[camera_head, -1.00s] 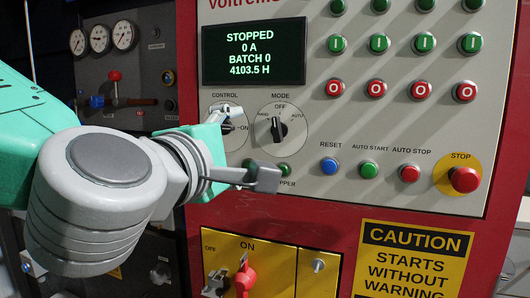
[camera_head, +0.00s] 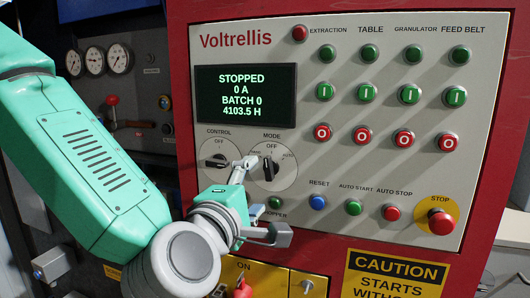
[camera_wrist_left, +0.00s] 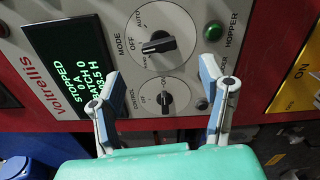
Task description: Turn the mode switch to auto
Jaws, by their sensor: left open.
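The mode switch (camera_head: 269,168) is a black knob on a round grey dial, and it points up at OFF. In the left wrist view the mode switch (camera_wrist_left: 158,44) lies just beyond the fingertips, pointing left at OFF. My left gripper (camera_head: 262,200) is open in front of the panel, with its upper finger beside the mode dial's lower left. In the left wrist view my left gripper (camera_wrist_left: 162,75) shows both fingers spread, with nothing between them held. The AUTO mark is at the dial's right in the head view. My right gripper is not in view.
The control knob (camera_head: 216,161) is left of the mode dial. Below are a green hopper button (camera_head: 275,202), a blue reset button (camera_head: 318,202) and a red stop button (camera_head: 441,222) on yellow. The display (camera_head: 246,96) reads STOPPED. Start and stop buttons fill the panel's right.

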